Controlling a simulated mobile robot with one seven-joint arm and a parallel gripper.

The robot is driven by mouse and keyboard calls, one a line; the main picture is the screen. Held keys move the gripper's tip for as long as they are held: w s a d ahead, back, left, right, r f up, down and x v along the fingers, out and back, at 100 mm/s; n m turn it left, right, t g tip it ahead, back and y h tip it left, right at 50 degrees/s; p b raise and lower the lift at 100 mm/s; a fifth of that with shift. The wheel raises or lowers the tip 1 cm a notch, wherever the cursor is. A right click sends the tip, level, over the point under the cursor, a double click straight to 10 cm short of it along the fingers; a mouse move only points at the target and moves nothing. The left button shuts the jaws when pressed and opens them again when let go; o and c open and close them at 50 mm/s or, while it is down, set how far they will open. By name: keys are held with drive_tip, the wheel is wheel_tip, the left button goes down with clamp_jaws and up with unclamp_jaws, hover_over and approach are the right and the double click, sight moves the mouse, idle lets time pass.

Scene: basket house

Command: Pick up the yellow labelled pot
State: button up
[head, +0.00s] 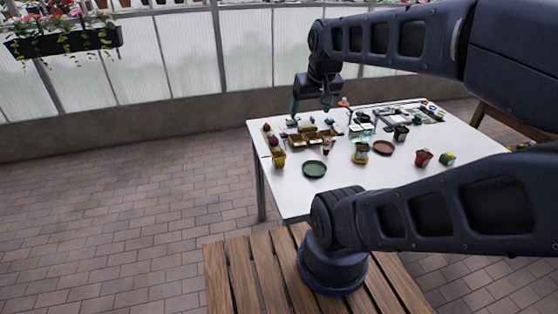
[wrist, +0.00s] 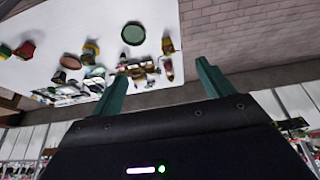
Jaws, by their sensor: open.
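Two yellowish pots stand on the white table in the head view. One pot (head: 360,153) near the table's middle has a darker band that may be a label, and shows in the wrist view (wrist: 90,52). A plainer yellow pot (head: 279,159) stands at the left edge and shows in the wrist view (wrist: 168,44). The picture is too small to read any label. My gripper (wrist: 160,80) is open and empty, its green fingers spread apart. In the head view it hangs above the table's far left side, apart from both pots.
A green saucer (head: 314,169) and a brown saucer (head: 383,147) lie on the white table (head: 335,198). A red pot (head: 423,158) and a green-yellow one (head: 447,158) stand at right. Small items crowd the back. A slatted wooden surface (head: 235,275) is in front.

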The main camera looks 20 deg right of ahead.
drive_tip(key=w+f+n+g+h, duration=0.1)
drive_tip(key=w+f+n, duration=0.3)
drive_tip(key=w, duration=0.6)
drive_tip(key=n+g, duration=0.3)
drive_tip(key=n, duration=1.2)
hover_over(278, 153)
drive_tip(key=shift+h, duration=0.4)
drive_tip(key=f, duration=2.2)
drive_tip(key=shift+s+a+f, duration=0.15)
drive_tip(key=shift+a+f, duration=0.1)
drive_tip(key=shift+a, duration=0.05)
drive_tip(key=shift+f, duration=0.65)
drive_tip(key=f, duration=0.4)
drive_tip(key=shift+w+d+f, duration=0.2)
drive_tip(key=shift+d+f, duration=0.1)
drive_tip(key=shift+f, duration=0.1)
drive_tip(key=shift+s+d+f, duration=0.1)
drive_tip(key=shift+d+f, duration=0.05)
drive_tip(key=shift+f, duration=1.3)
drive_tip(key=shift+s+d+f, duration=0.1)
drive_tip(key=shift+f, duration=1.3)
drive_tip(key=c, duration=1.2)
